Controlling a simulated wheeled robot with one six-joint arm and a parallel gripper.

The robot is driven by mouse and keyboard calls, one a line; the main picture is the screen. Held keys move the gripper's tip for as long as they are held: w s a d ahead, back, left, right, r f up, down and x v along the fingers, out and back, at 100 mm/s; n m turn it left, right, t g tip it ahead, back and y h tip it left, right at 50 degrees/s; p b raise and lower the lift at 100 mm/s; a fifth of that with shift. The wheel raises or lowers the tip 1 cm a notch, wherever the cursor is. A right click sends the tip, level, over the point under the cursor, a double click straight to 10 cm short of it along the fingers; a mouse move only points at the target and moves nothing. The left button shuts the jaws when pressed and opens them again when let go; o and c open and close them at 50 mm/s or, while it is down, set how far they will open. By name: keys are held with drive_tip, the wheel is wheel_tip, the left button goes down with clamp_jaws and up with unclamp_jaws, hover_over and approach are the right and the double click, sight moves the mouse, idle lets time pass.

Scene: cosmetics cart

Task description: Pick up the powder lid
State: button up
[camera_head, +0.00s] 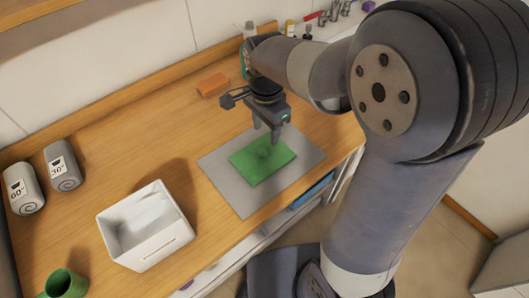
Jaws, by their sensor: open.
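My gripper (266,133) points down over a green board (262,160) that lies on a grey mat (235,197). The jaws are open; the gap between them is small in this view, and I see nothing held. I cannot make out a powder lid for certain. Two grey containers, marked 60° (24,188) and 30° (62,166), are at the far left, well away from my gripper.
An open white box (146,226) stands front left on the wooden counter, with a green cup (66,285) at the lower left edge. An orange block (212,84) lies behind my gripper. Bottles and taps line the back right. Bare wood lies left of the mat.

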sight(262, 151)
wheel_tip(262, 151, down, 3)
drive_tip(key=shift+r, duration=0.1)
drive_tip(key=f, duration=0.2)
drive_tip(key=a+f+p, duration=0.1)
drive_tip(key=f, duration=0.1)
drive_tip(key=shift+s+f, duration=0.1)
drive_tip(key=shift+f, duration=0.45)
drive_tip(key=c, duration=1.1)
